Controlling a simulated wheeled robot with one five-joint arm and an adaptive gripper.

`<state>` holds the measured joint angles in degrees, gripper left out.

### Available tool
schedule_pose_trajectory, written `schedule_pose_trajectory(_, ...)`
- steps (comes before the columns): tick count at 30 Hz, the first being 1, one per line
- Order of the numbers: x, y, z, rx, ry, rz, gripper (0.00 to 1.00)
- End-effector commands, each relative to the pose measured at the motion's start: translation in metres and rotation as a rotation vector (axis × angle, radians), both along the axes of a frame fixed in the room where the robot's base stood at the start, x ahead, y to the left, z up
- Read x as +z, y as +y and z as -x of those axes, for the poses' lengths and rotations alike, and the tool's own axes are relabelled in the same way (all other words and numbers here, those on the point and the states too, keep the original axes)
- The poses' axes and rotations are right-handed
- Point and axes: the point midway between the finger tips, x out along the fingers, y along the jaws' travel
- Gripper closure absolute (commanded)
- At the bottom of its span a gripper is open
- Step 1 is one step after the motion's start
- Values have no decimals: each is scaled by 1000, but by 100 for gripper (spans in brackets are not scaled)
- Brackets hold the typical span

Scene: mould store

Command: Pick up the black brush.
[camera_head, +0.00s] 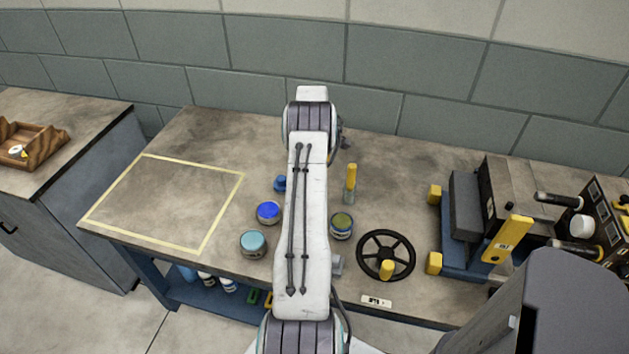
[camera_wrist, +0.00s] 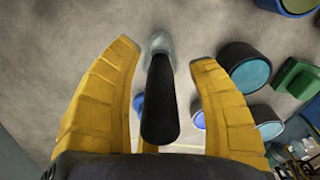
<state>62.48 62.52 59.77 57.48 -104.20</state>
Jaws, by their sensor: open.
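The black brush (camera_wrist: 158,105) shows in the wrist view as a dark round handle with a pale grey end (camera_wrist: 160,43). The handle's near end looks larger, toward the camera. My gripper (camera_wrist: 165,52) is open, with one yellow finger on each side of the handle. Gaps show between the handle and both fingers, so it is not gripped. In the head view my white arm reaches over the bench, and I cannot make out the black brush or the gripper there.
A blue jar (camera_head: 268,212) and a teal jar (camera_head: 253,243) stand left. The yellow-outlined area (camera_head: 165,203) is empty. A machine (camera_head: 467,215) stands further right.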

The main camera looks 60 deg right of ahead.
Motion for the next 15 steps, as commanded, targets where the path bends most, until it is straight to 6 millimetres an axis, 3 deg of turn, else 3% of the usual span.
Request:
schedule_pose_trajectory(10,-5,0,0,0,0,0,44)
schedule_pose_trajectory(15,-5,0,0,0,0,0,59)
